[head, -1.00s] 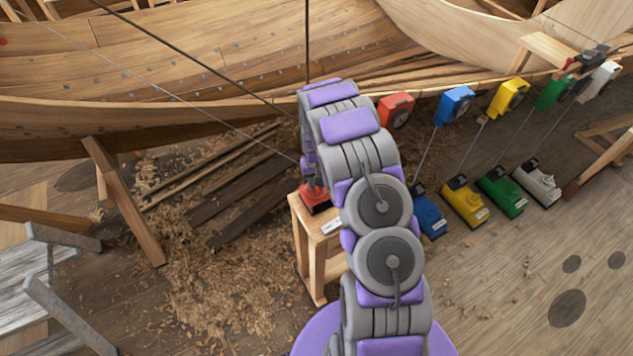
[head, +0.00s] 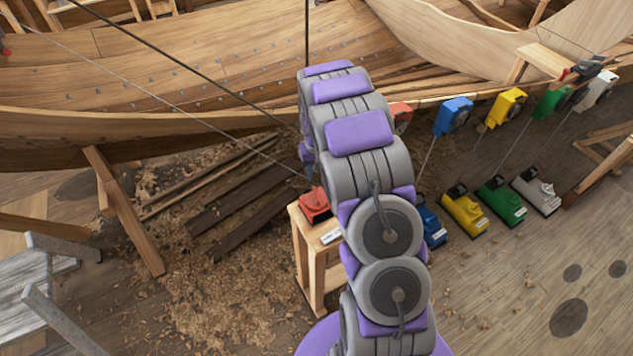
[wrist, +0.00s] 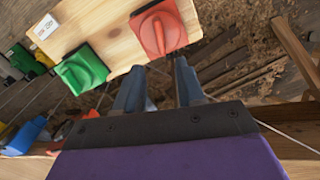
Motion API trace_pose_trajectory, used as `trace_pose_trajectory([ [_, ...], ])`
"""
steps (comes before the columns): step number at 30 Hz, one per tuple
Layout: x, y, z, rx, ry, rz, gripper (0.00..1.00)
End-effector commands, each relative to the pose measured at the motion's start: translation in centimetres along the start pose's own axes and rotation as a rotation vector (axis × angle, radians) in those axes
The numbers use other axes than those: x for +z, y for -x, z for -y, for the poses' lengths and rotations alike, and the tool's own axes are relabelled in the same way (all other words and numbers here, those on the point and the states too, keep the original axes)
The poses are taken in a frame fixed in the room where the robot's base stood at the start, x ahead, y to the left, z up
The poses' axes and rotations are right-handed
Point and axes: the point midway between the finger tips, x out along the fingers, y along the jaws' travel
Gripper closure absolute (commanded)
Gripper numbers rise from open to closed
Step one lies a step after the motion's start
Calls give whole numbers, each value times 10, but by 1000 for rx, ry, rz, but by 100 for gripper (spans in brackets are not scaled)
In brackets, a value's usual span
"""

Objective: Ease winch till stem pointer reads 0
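A red winch block with a raised handle (head: 315,205) sits on a small wooden stand (head: 308,262). In the wrist view the red knob (wrist: 162,30) is at the edge of the stand top (wrist: 112,38), with a green knob (wrist: 80,70) to its left. My gripper (wrist: 158,75) is open, its two fingers apart and pointing towards the red knob, with nothing between them. In the head view my gripper (head: 306,165) is just above the red block. A red dial box (head: 402,117) is partly hidden behind my arm. I cannot read any pointer.
Blue (head: 454,115), yellow (head: 507,107) and green (head: 553,98) dial boxes hang along the hull (head: 220,60). Matching blocks stand on the floor below. Lines run down to the stand.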

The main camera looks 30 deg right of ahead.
Motion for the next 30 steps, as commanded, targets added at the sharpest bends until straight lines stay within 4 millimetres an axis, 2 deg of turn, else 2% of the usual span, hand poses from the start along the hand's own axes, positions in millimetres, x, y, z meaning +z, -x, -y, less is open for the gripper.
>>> trace_pose_trajectory([
  [3, -2, 26, 0, 0, 0, -7, 62],
  [10, -1, 54, 0, 0, 0, -2, 62],
  [15, -1, 60, 0, 0, 0, -1, 62],
  [30, 0, 62, 0, 0, 0, -1, 62],
])
